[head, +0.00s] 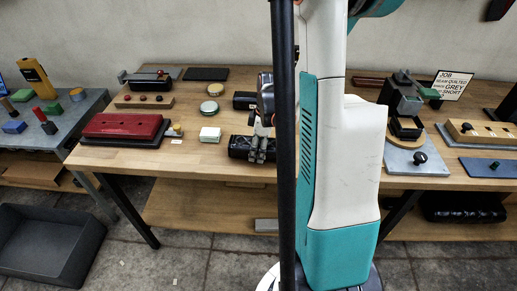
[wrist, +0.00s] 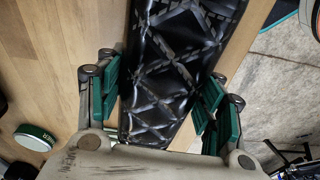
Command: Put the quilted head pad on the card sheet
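The black quilted head pad (wrist: 172,65) lies on the wooden table's front edge. In the wrist view its diamond stitching shows between the two green-lined fingers of my gripper (wrist: 160,98). The fingers are spread, one along each long side of the pad; I cannot tell whether they touch it. In the head view my gripper (head: 262,148) points down over the pad (head: 240,148), and my column hides the pad's right part. I cannot tell for sure which thing is the card sheet; a flat dark sheet (head: 207,74) lies at the table's back.
Another black item (head: 244,101) lies behind my gripper. A grey plate (head: 400,165), blue plate (head: 488,168) and job sign (head: 452,84) are to the right.

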